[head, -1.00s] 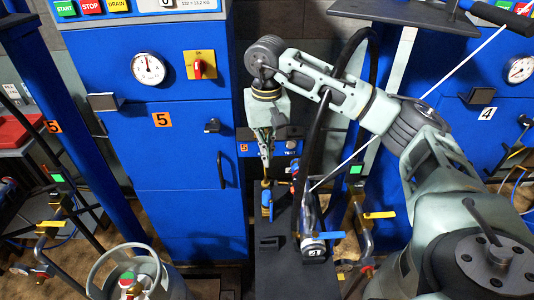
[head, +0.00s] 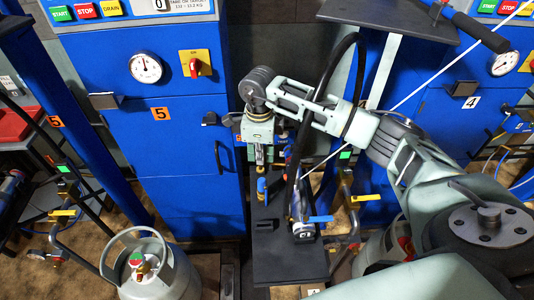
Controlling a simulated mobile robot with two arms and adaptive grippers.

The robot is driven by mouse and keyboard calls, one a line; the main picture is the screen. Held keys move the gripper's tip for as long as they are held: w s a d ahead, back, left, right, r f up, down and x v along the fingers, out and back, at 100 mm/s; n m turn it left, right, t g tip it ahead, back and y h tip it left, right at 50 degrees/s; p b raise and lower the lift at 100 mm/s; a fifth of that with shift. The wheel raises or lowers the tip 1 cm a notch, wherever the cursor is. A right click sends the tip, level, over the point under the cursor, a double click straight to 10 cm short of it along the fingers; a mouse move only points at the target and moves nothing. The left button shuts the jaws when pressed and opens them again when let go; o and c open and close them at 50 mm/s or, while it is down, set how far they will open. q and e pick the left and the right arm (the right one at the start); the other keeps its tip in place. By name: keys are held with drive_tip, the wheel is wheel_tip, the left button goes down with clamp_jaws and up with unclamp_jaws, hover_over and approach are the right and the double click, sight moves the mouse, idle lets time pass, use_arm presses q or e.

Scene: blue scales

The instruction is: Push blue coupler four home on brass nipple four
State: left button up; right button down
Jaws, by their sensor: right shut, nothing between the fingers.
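My right gripper (head: 260,160) reaches down from its arm, fingers shut and empty, above a blue fitting with a brass top (head: 262,188) on a dark narrow bench. The fingertips are close to the brass top; I cannot tell whether they touch. A black hose arches down to a silver fitting with a blue lever (head: 303,217) to the right on the same bench. I cannot make out which piece is blue coupler four or brass nipple four. My left gripper is not in view.
The blue cabinet marked 5 (head: 179,150) stands left of the bench (head: 275,270). A grey gas cylinder (head: 180,278) stands in front of it. The cabinet marked 4 (head: 440,110) is at the right. A white line crosses diagonally behind my right arm.

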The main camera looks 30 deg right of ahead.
sight(262, 182)
drive_tip(key=m, duration=0.1)
drive_tip(key=f+m+p, duration=0.1)
drive_tip(key=m, duration=0.3)
drive_tip(key=shift+s+f, duration=0.3)
drive_tip(key=shift+s, duration=0.1)
drive_tip(key=shift+f+b, duration=1.7)
drive_tip(key=shift+f, duration=1.3)
drive_tip(key=shift+s+a+f+b, duration=0.1)
drive_tip(key=shift+s+f+b, duration=0.05)
drive_tip(key=shift+f+b, duration=0.55)
drive_tip(key=shift+r, duration=0.1)
drive_tip(key=shift+r+p, duration=1.05)
drive_tip(key=shift+r, duration=0.65)
wheel_tip(262, 182, up, 11)
drive_tip(key=shift+w, duration=0.2)
